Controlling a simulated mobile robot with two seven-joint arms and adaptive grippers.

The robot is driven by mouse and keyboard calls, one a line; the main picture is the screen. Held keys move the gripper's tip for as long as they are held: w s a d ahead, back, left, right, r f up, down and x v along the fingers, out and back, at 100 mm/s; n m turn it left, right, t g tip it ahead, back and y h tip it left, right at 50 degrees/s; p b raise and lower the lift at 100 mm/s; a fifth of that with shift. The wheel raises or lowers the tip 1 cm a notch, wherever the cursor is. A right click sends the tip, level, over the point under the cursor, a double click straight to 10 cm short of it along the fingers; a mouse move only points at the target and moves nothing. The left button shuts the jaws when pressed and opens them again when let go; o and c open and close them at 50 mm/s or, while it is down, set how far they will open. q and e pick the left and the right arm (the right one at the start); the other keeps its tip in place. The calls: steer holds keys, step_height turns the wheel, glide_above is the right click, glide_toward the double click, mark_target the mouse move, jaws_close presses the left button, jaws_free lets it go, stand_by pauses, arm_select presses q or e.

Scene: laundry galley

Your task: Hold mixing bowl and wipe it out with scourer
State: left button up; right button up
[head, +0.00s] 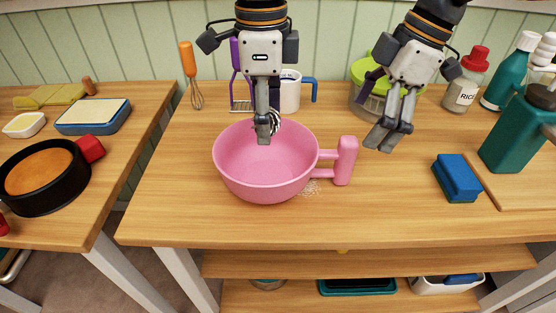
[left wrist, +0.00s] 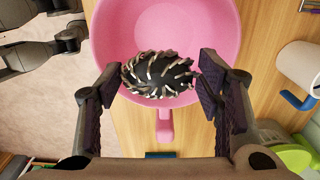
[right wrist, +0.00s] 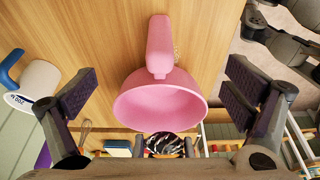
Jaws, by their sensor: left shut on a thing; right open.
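A pink mixing bowl (head: 262,180) stands upright on the wooden worktop, with its handle (head: 345,160) pointing right. It also shows in the left wrist view (left wrist: 165,30) and the right wrist view (right wrist: 160,105). My left gripper (head: 264,132) is shut on the scourer, a dark pad with silvery metal coils (left wrist: 158,75), over the far part of the bowl. In the head view the fingers hide most of the scourer (head: 276,122). Whether it touches the bowl I cannot tell. My right gripper (head: 381,138) is open and empty, right of the handle and apart from it.
A blue sponge (head: 457,178) lies at right, near a teal bottle (head: 515,135). A white mug (head: 289,95) and a green-lidded container (head: 372,75) stand behind. Pale grains (head: 311,188) lie beside the bowl. The front worktop is clear. A gap separates the left counter (head: 110,150).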

steer(key=v, duration=1.2)
